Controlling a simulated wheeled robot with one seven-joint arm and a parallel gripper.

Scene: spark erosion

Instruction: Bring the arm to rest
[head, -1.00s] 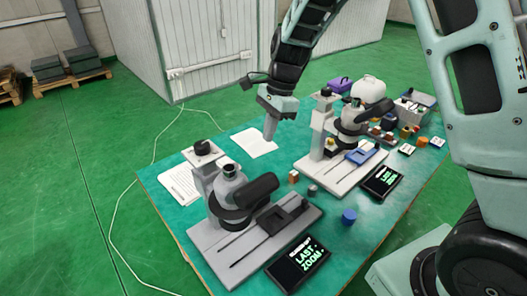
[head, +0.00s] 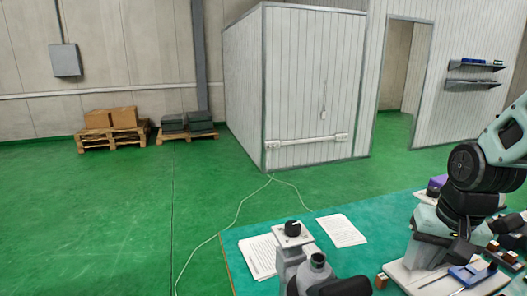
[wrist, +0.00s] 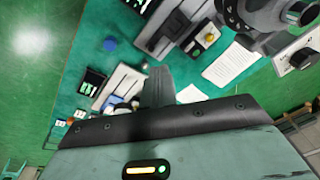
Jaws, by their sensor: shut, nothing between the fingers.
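My gripper is shut and empty; in the wrist view its grey fingers (wrist: 158,78) show close together in front of the housing, over the table. In the head view my arm comes in from the right edge and bends down over the right part of the green-topped table (head: 377,210). The hand is low in front of the right-hand device there, and I cannot make out its fingertips clearly. No object is held.
A grey device with a black knob (head: 293,229) stands at the table's front. Paper sheets (head: 341,230) lie beside it. A blue block (head: 466,273) sits on the right device's base. A white booth (head: 315,85) stands behind; green floor is clear at left.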

